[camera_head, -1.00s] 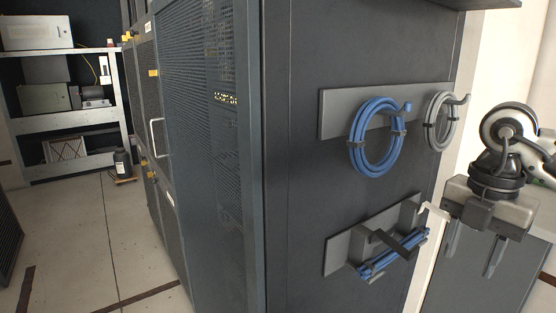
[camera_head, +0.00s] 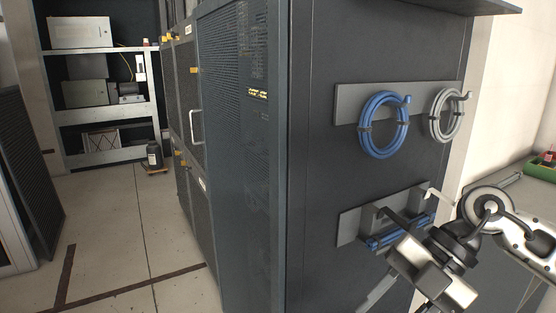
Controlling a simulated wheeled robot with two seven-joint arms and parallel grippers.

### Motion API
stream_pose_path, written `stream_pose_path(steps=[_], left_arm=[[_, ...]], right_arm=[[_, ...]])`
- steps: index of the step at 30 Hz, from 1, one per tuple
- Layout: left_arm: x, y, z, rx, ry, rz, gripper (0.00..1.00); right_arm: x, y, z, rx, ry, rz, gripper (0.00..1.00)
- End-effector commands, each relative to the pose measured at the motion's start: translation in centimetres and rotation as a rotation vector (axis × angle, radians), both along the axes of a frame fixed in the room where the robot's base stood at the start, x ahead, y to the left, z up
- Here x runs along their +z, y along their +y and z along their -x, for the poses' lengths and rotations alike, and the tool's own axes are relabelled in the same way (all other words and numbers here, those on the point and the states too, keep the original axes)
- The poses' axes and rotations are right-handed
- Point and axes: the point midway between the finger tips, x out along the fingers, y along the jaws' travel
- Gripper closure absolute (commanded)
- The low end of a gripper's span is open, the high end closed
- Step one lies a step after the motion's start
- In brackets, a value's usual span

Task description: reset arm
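My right gripper (camera_head: 412,298) hangs at the lower right, in front of the dark side panel of a rack (camera_head: 325,220). It is tilted, with one finger showing at its left and the other largely cut off by the bottom edge. The fingers look spread, with nothing seen between them. The gripper body partly covers the lower bracket (camera_head: 349,227) and its blue cable bundle (camera_head: 385,238). I cannot tell whether it touches them. My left gripper is out of view.
A blue cable coil (camera_head: 364,141) and a grey cable coil (camera_head: 434,126) hang on the upper bracket (camera_head: 346,103). The floor (camera_head: 115,225) between is largely clear.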

Motion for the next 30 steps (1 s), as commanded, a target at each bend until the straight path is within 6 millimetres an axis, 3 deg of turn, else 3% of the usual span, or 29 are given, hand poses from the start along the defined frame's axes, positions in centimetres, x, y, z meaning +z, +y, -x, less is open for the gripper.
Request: stream_pose_path(steps=[3,6,9,12,14,17,21,25,30], left_arm=[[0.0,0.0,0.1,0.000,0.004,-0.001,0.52],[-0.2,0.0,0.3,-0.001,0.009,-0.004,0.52],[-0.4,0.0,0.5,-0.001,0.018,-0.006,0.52],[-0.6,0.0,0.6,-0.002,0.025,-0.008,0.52],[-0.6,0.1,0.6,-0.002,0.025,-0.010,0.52],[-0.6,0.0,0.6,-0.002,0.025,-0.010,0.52],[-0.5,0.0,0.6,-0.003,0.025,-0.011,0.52],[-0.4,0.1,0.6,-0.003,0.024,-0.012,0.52],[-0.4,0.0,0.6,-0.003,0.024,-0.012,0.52]], right_arm=[[0.4,7.2,2.4,0.062,0.027,-0.411,0.57],[2.6,11.4,3.1,-0.029,0.035,-0.800,0.57],[4.3,12.6,1.9,-0.261,0.047,-1.119,0.57],[3.6,11.4,-0.6,-0.608,0.069,-1.316,0.57],[1.6,9.9,-1.9,-0.851,0.095,-1.361,0.57],[-4.5,6.8,-2.7,-1.274,0.168,-1.307,0.57],[-13.7,3.8,0.2,-1.701,0.309,-1.059,0.57],[-19.4,2.8,4.4,-1.901,0.436,-0.833,0.57],[-22.7,2.5,7.9,-1.993,0.531,-0.669,0.57]])
